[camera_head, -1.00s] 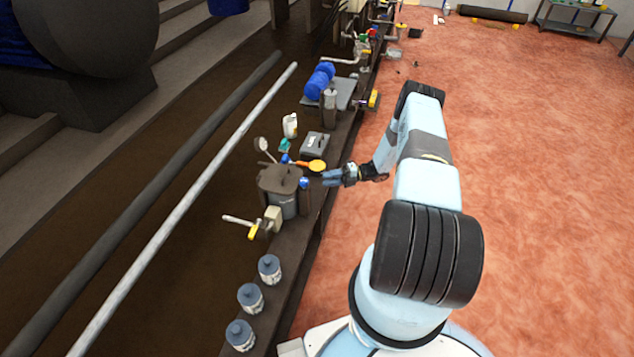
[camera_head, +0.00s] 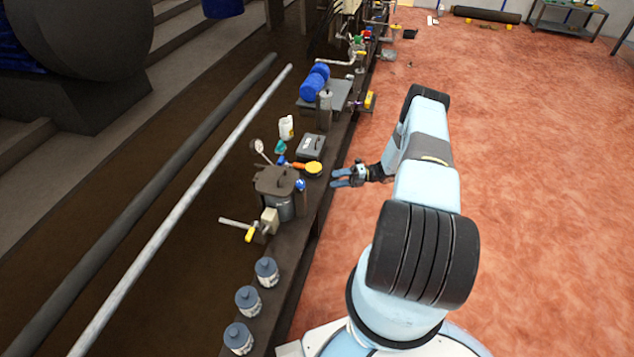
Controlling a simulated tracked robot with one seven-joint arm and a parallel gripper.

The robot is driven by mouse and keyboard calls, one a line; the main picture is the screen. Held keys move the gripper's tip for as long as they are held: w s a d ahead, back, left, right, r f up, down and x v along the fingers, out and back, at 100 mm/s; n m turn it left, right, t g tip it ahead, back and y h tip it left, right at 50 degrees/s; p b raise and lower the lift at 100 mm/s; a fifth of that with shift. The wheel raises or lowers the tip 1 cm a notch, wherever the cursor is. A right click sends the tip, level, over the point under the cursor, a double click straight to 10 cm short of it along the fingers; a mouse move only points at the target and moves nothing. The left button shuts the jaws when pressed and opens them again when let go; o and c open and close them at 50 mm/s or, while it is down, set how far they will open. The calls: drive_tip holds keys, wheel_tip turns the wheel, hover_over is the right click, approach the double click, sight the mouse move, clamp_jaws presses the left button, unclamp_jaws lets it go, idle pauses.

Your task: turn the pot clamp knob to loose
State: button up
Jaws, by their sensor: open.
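The dark grey pot (camera_head: 278,205) with a flat lid stands on the long narrow bench. A small blue knob (camera_head: 300,185) sits on the pot's right side, near the lid's rim; I take it for the clamp knob. Its turned position is too small to read. My gripper (camera_head: 333,179) is open and empty, just right of the knob, with its fingers pointing left toward it. A clear gap shows between fingertips and knob.
Behind the pot are an orange-handled yellow tool (camera_head: 313,168), a grey box (camera_head: 311,146) and a white bottle (camera_head: 286,127). A valve with a yellow handle (camera_head: 250,235) is in front. Several blue-lidded jars (camera_head: 267,271) stand nearer. Open red floor lies right.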

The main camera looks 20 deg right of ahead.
drive_tip(key=s+n+t, duration=0.1)
drive_tip(key=n+t, duration=0.1)
drive_tip(key=n, duration=0.1)
drive_tip(key=n+t+h, duration=0.2)
drive_tip(key=n+t, duration=0.3)
drive_tip(key=n, duration=0.4)
approach(304, 182)
drive_tip(key=x, duration=0.9)
drive_tip(key=shift+w+a+f, duration=0.2)
drive_tip(key=shift+a+f, duration=0.2)
